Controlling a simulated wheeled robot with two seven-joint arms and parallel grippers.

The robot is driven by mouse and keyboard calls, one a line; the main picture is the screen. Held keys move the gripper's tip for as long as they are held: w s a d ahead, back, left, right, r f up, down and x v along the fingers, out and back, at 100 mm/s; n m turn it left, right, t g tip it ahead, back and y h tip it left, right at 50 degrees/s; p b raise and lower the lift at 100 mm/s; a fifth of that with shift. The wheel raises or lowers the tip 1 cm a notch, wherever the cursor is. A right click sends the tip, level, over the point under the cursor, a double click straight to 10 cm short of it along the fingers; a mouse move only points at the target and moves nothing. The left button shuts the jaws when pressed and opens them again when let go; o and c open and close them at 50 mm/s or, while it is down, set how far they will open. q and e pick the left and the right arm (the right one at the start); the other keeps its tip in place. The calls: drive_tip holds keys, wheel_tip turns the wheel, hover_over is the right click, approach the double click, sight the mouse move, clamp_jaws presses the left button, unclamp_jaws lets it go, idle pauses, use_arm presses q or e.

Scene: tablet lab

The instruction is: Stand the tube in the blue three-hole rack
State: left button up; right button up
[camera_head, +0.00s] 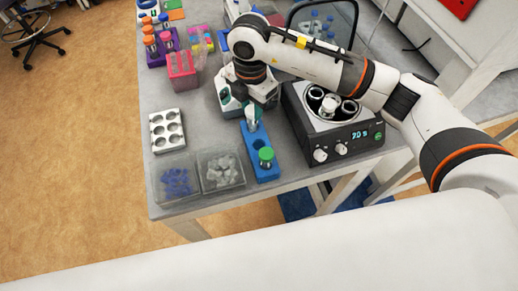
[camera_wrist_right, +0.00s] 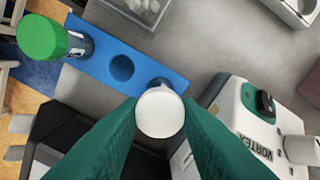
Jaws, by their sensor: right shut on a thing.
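The blue three-hole rack (camera_head: 263,168) stands near the front edge of the bench; it also shows in the wrist view (camera_wrist_right: 96,50). A green-capped tube (camera_head: 266,157) stands in its near hole. The middle hole (camera_wrist_right: 122,68) is empty. My right gripper (camera_head: 252,122), with green fingers, is shut on a white-capped tube (camera_wrist_right: 160,112) at the rack's far end hole. The fingers hide most of this tube, and I cannot tell how deep it sits in the hole. My left gripper is not in view.
A centrifuge (camera_head: 335,130) stands right of the rack, and a vortex mixer (camera_wrist_right: 250,120) is close beside the gripper. Clear bins of blue (camera_head: 175,184) and pale (camera_head: 220,172) pieces lie left.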

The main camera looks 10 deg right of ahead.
drive_tip(key=shift+f, duration=0.2)
drive_tip(key=shift+f+b, duration=0.5)
drive_tip(key=o, duration=0.9)
wheel_tip(320, 180, up, 12)
drive_tip(key=shift+b, duration=1)
